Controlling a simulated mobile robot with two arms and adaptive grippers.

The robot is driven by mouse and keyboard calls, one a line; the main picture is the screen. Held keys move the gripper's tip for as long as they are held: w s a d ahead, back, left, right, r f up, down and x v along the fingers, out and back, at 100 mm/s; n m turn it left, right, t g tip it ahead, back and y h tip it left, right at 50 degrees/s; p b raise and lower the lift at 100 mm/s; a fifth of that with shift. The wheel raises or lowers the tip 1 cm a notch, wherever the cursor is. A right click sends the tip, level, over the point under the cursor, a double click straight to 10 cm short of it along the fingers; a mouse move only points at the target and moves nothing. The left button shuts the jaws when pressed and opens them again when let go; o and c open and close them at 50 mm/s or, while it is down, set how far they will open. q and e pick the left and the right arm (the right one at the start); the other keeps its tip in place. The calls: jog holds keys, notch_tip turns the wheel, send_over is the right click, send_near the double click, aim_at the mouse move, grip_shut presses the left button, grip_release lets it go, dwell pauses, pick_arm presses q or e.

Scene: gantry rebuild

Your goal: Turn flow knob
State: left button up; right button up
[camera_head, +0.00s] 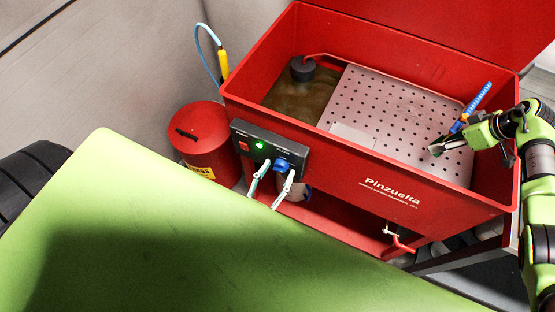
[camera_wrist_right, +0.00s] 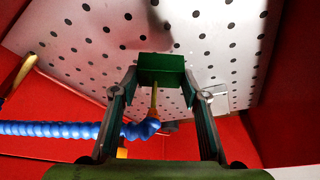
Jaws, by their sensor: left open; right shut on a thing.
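The blue flow knob (camera_head: 281,165) sits on the dark control panel (camera_head: 268,150) at the front of the red washer. My left gripper (camera_head: 279,169) is open at the panel, one finger on each side of the knob. I cannot tell whether the fingers touch it. My right gripper (camera_head: 437,149) is over the perforated tray. In the right wrist view, it is shut on a green block (camera_wrist_right: 162,70), with a thin yellowish piece below it.
The red basin (camera_head: 350,160) holds murky liquid and the perforated tray (camera_head: 385,105). A blue segmented hose (camera_head: 478,97) rises beside my right gripper. A red bin (camera_head: 199,135) stands left of the panel. A lit green button (camera_head: 260,146) is left of the knob.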

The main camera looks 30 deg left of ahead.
pick_arm(q)
jog(key=shift+w, duration=0.25)
jog(key=c, duration=1.1)
jog(key=n, duration=1.1)
jog(key=shift+d+n, duration=0.1)
jog(key=shift+n, duration=0.3)
